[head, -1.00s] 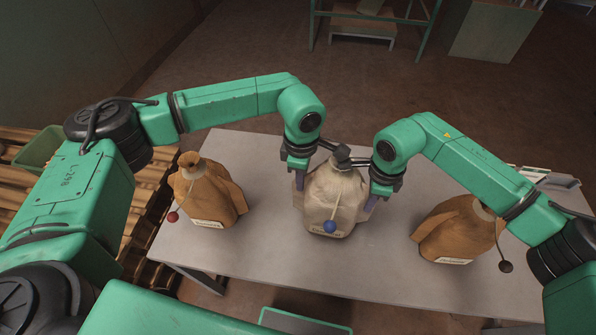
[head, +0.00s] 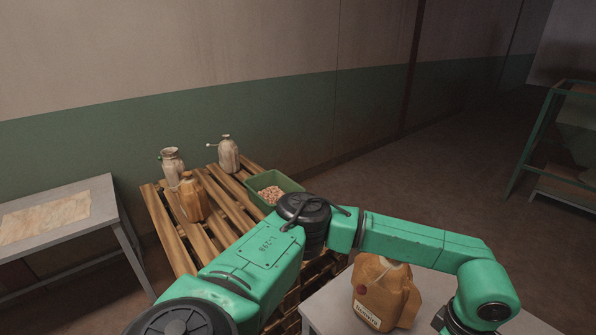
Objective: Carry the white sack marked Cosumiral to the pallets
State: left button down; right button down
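The white sack that was between my grippers is out of view now. Of my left gripper (head: 462,324), only the dark upper part shows at the bottom edge; its fingertips are cut off. My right gripper is not in view. The wooden pallets (head: 172,248) stand left of centre, against the wall. I cannot read any marking on these.
A green bin of nuts (head: 291,185) sits at the pallets' right corner. A brown labelled sack (head: 378,290) stands on the grey table (head: 328,306) beside my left arm. Another table (head: 100,205) is at the left. A green rack (head: 530,140) stands far right, with open floor before it.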

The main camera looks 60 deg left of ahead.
aim_at(219, 252)
jog(key=k+j, duration=0.25)
jog(key=j, duration=0.15)
jog(key=k+j, duration=0.25)
jog(key=j, duration=0.2)
jog(key=k+j, duration=0.2)
jog(key=j, duration=0.2)
jog(key=k+j, duration=0.25)
jog(key=j, duration=0.2)
jog(key=k+j, duration=0.25)
jog(key=j, duration=0.15)
jog(key=i+j, duration=0.1)
jog(key=j, duration=0.35)
jog(key=i+j, duration=0.1)
jog(key=j, duration=0.75)
jog(key=i+j+u, duration=0.1)
jog(key=j, duration=0.35)
jog(key=i+j, duration=0.15)
jog(key=j, duration=0.3)
jog(key=i+j, duration=0.2)
